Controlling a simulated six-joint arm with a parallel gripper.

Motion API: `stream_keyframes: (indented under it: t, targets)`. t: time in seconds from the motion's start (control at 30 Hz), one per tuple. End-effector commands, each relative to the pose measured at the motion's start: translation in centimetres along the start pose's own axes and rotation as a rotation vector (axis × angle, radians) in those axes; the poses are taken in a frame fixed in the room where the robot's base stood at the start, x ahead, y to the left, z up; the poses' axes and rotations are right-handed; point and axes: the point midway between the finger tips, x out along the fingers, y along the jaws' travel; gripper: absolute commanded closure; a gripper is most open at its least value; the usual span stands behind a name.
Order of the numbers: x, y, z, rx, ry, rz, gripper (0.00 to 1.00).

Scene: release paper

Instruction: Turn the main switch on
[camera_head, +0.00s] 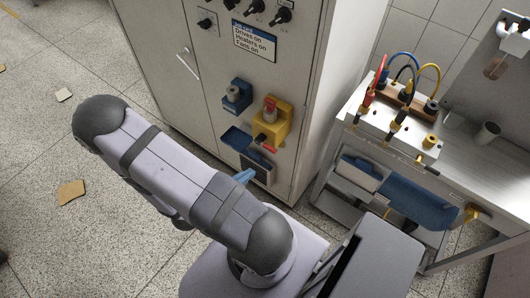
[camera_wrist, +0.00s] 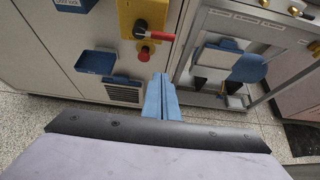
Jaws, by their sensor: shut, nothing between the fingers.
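A yellow switch box (camera_head: 284,121) is on the front of the grey cabinet, low down. It also shows at the top of the wrist view (camera_wrist: 128,14). Its red handle (camera_wrist: 158,35) sticks out to the right from a dark hub, roughly level. A red knob (camera_wrist: 145,50) sits just below the handle. I cannot tell which part is the main switch. My gripper, with blue fingers (camera_wrist: 161,80), is shut and empty. It is below and slightly right of the red handle, apart from it. In the head view the fingers (camera_head: 243,176) show beyond my arm.
A sign (camera_head: 254,40) and several black knobs are above. A metal bench (camera_head: 465,160) with coloured cables stands to the right. Floor space lies in front of the cabinet.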

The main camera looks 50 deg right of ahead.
Motion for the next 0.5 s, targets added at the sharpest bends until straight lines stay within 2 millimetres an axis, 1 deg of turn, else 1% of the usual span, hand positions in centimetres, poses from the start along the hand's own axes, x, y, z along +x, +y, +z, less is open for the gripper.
stream_keyframes:
  t: [0.17,0.27,0.37,0.5]
  targets:
    - [0.5,0.0,0.0,0.002,-0.001,-0.003,1.0]
    - [1.2,-0.1,0.0,0.002,-0.002,-0.005,1.0]
    - [2.1,-0.1,0.0,0.002,-0.001,-0.007,1.0]
    - [3.9,-0.2,0.1,0.003,-0.001,-0.008,1.0]
